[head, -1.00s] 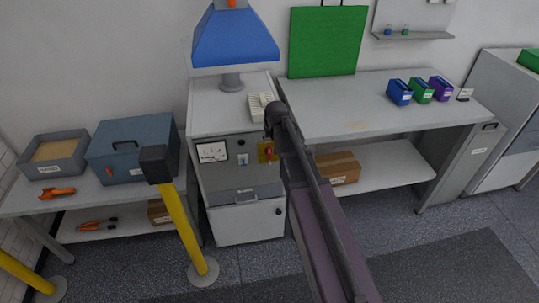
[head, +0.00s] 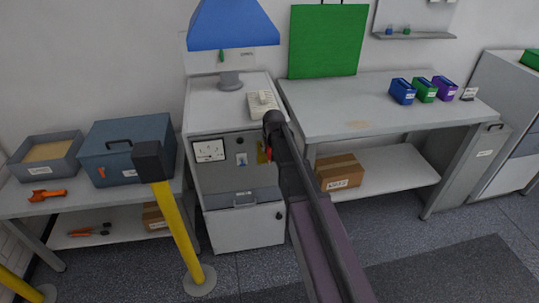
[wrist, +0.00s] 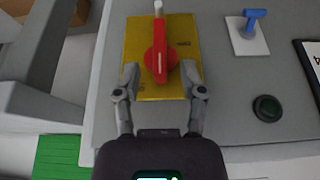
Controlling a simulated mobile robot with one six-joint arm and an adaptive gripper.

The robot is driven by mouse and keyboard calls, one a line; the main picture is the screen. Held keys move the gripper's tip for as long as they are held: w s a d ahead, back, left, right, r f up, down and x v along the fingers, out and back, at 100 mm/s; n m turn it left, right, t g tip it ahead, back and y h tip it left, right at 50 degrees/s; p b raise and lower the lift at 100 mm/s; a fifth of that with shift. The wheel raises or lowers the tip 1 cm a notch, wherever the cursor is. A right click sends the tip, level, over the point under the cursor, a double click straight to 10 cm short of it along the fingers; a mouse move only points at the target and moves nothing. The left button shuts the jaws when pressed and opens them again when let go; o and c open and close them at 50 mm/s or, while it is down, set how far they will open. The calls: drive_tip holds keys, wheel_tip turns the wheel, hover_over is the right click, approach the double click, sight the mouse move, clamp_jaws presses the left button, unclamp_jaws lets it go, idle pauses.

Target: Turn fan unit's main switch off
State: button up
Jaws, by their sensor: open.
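The main switch is a red rotary knob (wrist: 160,62) with a pale line along its handle, on a yellow plate (wrist: 138,84) with small lettering. In the wrist view my gripper (wrist: 159,70) is open, with one finger on each side of the knob, over the plate. I cannot tell whether the fingers touch the knob. In the head view my arm covers most of the switch; a sliver of the yellow plate (head: 261,154) shows on the front of the grey fan unit cabinet (head: 232,180), under the blue hood (head: 232,25).
A dial meter (head: 208,151) is at the cabinet's left. A yellow post (head: 178,225) stands in front. A workbench (head: 350,115) is at the right.

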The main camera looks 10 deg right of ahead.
drive_tip(key=shift+b+x, duration=0.85)
drive_tip(key=shift+x, duration=0.35)
clamp_jaws()
